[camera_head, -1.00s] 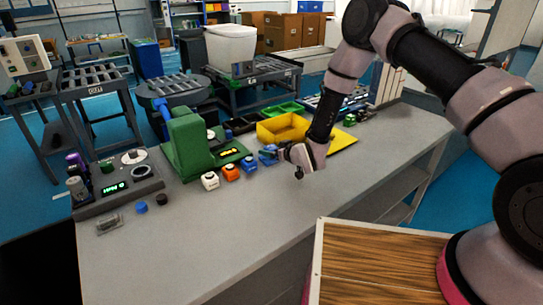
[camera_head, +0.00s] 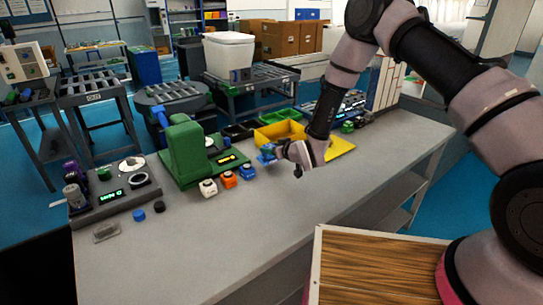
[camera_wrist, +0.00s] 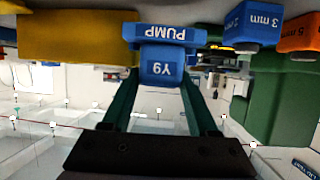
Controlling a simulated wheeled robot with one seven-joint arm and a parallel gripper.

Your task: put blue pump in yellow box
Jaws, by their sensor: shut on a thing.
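My gripper (camera_head: 279,152) is shut on the blue pump (camera_head: 266,155), in front of the yellow box. In the wrist view the pump (camera_wrist: 163,38), marked "PUMP" and "Y9", sits between the green fingers of my gripper (camera_wrist: 160,80); its lettering appears upside down. The pump appears held just above the bench, outside the box. The open yellow box (camera_head: 268,142) stands right behind it in the head view. A yellow wall (camera_wrist: 75,40), likely the box, shows at upper left in the wrist view.
Blue (camera_head: 247,172), orange (camera_head: 228,180) and white (camera_head: 208,188) blocks stand in a row left of my gripper. A green machine (camera_head: 185,152) is behind them. A flat yellow sheet (camera_head: 341,147) lies right of my gripper. The bench (camera_head: 230,230) in front is clear.

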